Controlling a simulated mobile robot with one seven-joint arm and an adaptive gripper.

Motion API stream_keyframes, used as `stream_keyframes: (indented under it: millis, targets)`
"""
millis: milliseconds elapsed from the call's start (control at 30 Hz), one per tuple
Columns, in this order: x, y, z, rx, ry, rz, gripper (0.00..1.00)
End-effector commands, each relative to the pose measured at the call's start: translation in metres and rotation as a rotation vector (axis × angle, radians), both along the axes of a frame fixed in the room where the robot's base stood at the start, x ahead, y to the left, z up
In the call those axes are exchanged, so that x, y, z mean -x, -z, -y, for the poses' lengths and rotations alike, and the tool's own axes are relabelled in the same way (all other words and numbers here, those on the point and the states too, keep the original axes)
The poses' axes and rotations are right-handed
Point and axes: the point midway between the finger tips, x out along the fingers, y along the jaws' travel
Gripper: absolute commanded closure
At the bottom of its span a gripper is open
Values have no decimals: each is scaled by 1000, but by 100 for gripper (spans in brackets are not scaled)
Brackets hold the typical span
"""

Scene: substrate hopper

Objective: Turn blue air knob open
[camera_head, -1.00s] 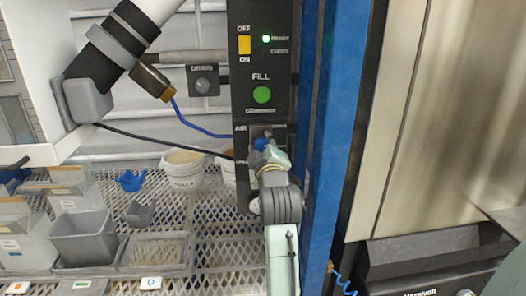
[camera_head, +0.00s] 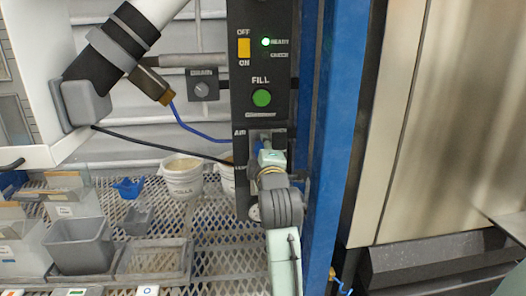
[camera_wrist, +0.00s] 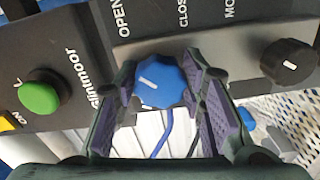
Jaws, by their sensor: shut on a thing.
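The blue air knob (camera_wrist: 160,82) is a faceted dial with a short white mark on its face. In the wrist view it sits between the two padded fingers of my gripper (camera_wrist: 158,90), which is shut on it. Part of the knob's sides is hidden by the fingers. In the head view my gripper (camera_head: 267,150) is at the lower part of the black control panel (camera_head: 240,110), by the AIR label, and hides most of the knob. The words OPEN and CLOSE show on the panel beyond the knob in the wrist view.
A green FILL button (camera_head: 261,98) and a yellow switch (camera_head: 243,48) are above on the panel. A black knob (camera_wrist: 288,62) is right of my fingers. A blue post (camera_head: 333,130) stands close to the right of my arm. White buckets (camera_head: 183,178) stand on the mesh shelf.

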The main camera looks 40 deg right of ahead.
Motion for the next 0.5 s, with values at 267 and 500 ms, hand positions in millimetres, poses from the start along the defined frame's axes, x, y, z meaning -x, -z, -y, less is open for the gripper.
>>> stream_keyframes:
  millis: [267, 500]
  targets:
    - [0, 1, 0, 0, 1, -2, 61]
    - [0, 0, 0, -1, 0, -1, 45]
